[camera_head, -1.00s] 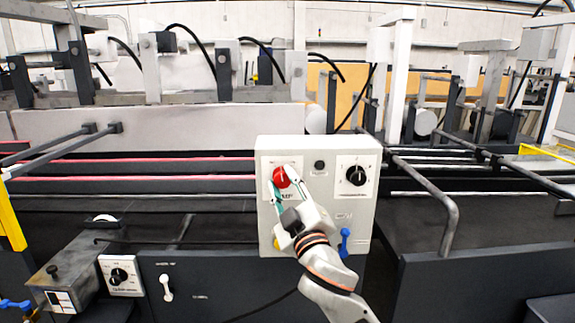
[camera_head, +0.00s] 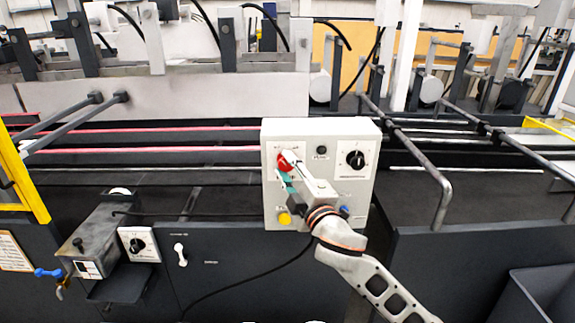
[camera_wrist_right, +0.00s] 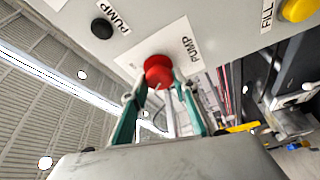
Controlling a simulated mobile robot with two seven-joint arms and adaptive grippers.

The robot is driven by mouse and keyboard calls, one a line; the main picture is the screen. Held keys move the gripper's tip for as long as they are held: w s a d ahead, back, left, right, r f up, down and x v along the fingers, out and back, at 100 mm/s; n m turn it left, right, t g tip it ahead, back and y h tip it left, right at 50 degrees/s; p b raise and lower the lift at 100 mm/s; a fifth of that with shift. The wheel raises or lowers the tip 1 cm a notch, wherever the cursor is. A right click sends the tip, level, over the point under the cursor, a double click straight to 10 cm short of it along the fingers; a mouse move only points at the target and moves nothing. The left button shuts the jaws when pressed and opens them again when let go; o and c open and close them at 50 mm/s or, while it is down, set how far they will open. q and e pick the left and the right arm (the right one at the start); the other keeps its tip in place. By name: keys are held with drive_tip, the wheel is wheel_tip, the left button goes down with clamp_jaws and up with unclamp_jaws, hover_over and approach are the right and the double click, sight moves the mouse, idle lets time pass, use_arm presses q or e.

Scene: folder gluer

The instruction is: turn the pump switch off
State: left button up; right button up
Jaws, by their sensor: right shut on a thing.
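The red pump knob (camera_head: 283,163) sits at the upper left of a light grey control box (camera_head: 330,126). A white plate lettered PUMP (camera_wrist_right: 192,45) lies behind it in the right wrist view. My right gripper (camera_head: 288,168) reaches up to the knob from below right. In the right wrist view the two green-sided fingers (camera_wrist_right: 157,88) stand on either side of the red knob (camera_wrist_right: 158,66), with their tips at it. The fingers partly cover the knob in the head view. I cannot read its pointer position. My left gripper is not in view.
The box also bears a black dial (camera_head: 355,160), a small black button (camera_head: 321,151), a yellow button (camera_head: 285,219) and a blue switch (camera_head: 344,211) close to my right wrist. Metal rails (camera_head: 425,163) run to the right. A grey bin (camera_head: 545,295) stands at lower right.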

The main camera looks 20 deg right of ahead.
drive_tip(key=o, duration=1.1)
drive_tip(key=shift+c, duration=0.2)
drive_tip(key=s+d+f, duration=0.1)
drive_tip(key=s, duration=1)
drive_tip(key=shift+s+f, duration=0.25)
drive_tip(key=shift+s, duration=0.15)
